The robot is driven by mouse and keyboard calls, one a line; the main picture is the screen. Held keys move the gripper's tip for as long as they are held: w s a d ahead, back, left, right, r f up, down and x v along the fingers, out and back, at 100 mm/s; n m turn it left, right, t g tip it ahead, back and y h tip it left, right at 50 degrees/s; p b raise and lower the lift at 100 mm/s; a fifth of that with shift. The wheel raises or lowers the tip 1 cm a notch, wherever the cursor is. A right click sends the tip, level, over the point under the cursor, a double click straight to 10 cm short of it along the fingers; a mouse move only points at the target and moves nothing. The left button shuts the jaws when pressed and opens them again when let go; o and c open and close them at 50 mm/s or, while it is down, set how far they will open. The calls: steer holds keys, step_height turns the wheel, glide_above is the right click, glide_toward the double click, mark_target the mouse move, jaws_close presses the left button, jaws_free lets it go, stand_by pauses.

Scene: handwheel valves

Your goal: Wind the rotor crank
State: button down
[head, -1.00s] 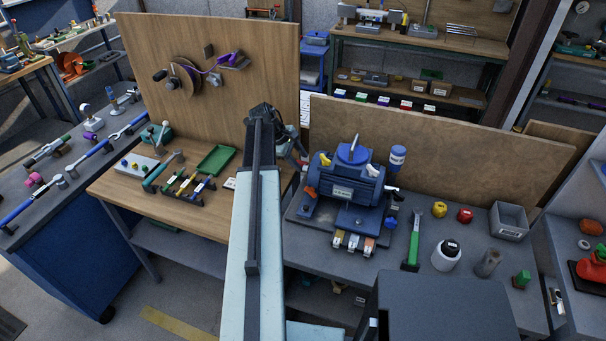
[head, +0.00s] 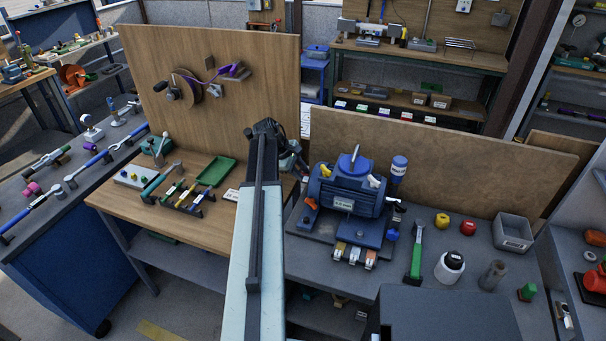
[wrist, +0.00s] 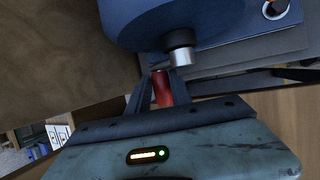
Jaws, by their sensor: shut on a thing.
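A blue motor (head: 345,195) stands on the grey bench in the head view. In the wrist view its rounded blue end (wrist: 175,20) fills the top, with a short silver shaft (wrist: 182,52) sticking out of it. My gripper (wrist: 158,78) is shut on a red grip (wrist: 162,90), seemingly the handle of the rotor crank, just beside the shaft. Any crank arm joining the grip and shaft cannot be made out. In the head view my arm and its dark wrist hide the grip and most of my gripper at the motor's left end.
A wooden table with a green tray (head: 216,171) is left of my arm.

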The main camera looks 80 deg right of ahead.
steer(key=shift+a+r+h+b, duration=0.1)
steer(key=shift+h+b, duration=0.25)
steer(key=shift+h, duration=0.15)
steer(key=h+b, duration=0.1)
steer(key=g+h+b, duration=0.1)
steer(key=shift+a+r+m+h+b, duration=0.15)
steer(key=shift+r+m+h+b, duration=0.1)
steer(key=shift+m+h+b, duration=0.15)
steer(key=shift+w+a+r+m+g+h+b, duration=0.1)
steer(key=shift+a+r+m+g+h+b, duration=0.65)
steer(key=shift+h+b, duration=2)
steer(key=shift+w+a+r+m+g+h+b, duration=0.3)
steer(key=shift+m+g+h+b, duration=0.95)
steer(key=shift+b, duration=3.15)
steer(key=shift+s+a+r+m+g+h+b, duration=0.1)
steer(key=shift+a+r+m+g+h+b, duration=0.4)
steer(key=shift+g+h+b, duration=2.05)
steer(key=shift+d+r+t+y+b, duration=0.1)
steer(key=shift+r+t+y+b, duration=0.1)
steer(key=shift+t+y+b, duration=0.8)
steer(key=shift+t, duration=0.25)
steer(key=c, duration=1.2)
jaws_free()
